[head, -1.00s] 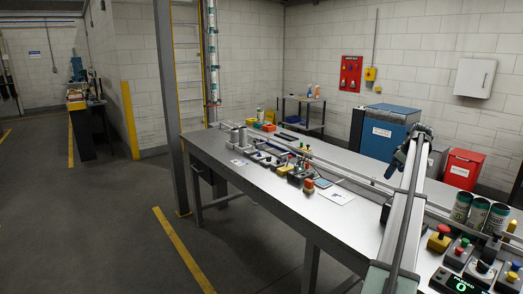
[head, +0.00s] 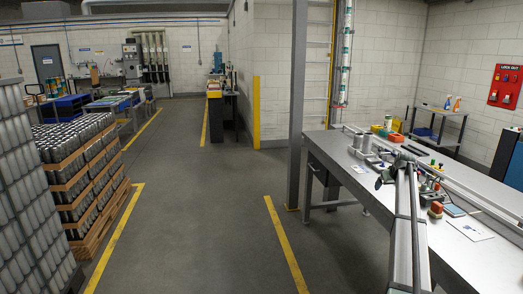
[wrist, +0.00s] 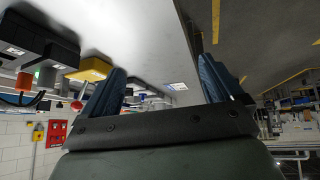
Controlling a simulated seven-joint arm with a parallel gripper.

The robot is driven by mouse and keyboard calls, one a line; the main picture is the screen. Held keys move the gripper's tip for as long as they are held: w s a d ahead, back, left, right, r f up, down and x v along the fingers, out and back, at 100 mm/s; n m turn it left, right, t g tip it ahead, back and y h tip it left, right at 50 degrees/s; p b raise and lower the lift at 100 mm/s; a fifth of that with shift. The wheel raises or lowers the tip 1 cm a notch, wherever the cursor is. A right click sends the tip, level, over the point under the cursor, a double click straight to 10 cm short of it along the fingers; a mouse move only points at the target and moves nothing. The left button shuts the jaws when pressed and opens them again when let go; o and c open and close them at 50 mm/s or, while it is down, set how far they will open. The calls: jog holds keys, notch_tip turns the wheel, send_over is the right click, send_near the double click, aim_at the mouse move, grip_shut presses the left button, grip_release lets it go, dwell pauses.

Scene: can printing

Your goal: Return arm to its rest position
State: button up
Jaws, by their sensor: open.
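My arm (head: 405,235) reaches away from the lower right of the head view, over the near part of the grey workbench (head: 458,243). My gripper (head: 386,177) is at the arm's far end, near the bench's left edge, and looks small and dark there. In the wrist view my gripper (wrist: 162,84) has its two blue ribbed fingers spread wide with nothing between them. The wrist picture is upside down, with the bench top (wrist: 150,35) in its upper part.
Small control boxes and buttons (head: 436,209) stand on the bench beside my arm. A grey post (head: 297,110) rises at the bench's left end. The floor aisle (head: 200,200) between is clear.

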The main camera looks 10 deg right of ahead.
jog(key=w+a+f+g+y, duration=0.1)
jog(key=w+a+f, duration=0.1)
jog(key=a+f, duration=1.6)
jog(key=s+a+f+g+y, duration=0.1)
jog(key=s+a+f+g, duration=0.1)
jog(key=s+a+f, duration=0.75)
jog(key=s+a+f+g+y, duration=0.1)
jog(key=s+a+f+g, duration=0.1)
jog(key=s+a+f, duration=0.75)
jog(key=s+a+f+n+g, duration=0.1)
jog(key=s+a+f+g, duration=0.1)
jog(key=s+a+f, duration=0.75)
jog(key=s+a+f+g, duration=0.2)
jog(key=s+a+f, duration=0.2)
jog(key=s+f, duration=0.55)
jog(key=s+a+g, duration=0.2)
jog(key=s+a, duration=0.1)
jog(key=s, duration=1.2)
jog(key=s+a+n+g, duration=0.1)
jog(key=s+a+g, duration=0.1)
jog(key=s, duration=1.3)
jog(key=shift+a+r+g+h, duration=0.3)
jog(key=shift+a, duration=0.45)
